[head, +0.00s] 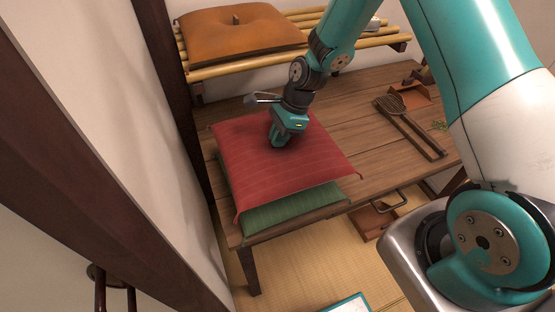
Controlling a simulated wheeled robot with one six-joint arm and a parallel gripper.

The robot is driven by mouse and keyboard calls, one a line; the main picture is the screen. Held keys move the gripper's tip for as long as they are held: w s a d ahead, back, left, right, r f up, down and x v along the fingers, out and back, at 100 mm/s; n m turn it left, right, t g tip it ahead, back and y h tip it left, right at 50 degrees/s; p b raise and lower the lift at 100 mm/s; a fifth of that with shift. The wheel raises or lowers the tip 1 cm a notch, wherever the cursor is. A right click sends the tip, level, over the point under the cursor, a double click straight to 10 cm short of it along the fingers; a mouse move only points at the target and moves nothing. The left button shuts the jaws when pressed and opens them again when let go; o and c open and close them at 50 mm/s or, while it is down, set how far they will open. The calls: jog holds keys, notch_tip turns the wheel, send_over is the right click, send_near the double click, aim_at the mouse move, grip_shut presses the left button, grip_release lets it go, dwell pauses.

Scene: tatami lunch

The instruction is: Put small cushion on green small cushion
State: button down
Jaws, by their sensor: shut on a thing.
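A red small cushion (255,178) lies over a green small cushion (300,210) at the left end of the wooden table. The red one covers most of the green one, and only the green one's front and left edges show. My gripper (281,140) points down at the red cushion's upper middle and is shut on it. The fingertips are hidden by the gripper body and the cushion. I cannot tell whether the red cushion rests fully on the green one.
An orange cushion (240,28) lies on a slatted bamboo rack (290,55) behind the table. A dark slatted utensil (410,125) lies on the table (345,125) to the right, near a small reddish tray (408,95). A wall and dark posts stand close on the left.

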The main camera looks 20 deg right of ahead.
aim_at(279, 154)
notch_tip(279, 154, down, 6)
jog(key=shift+f+p, duration=0.2)
jog(key=shift+p, duration=0.2)
jog(key=c, duration=1.2)
grip_release()
jog(key=shift+c, duration=0.2)
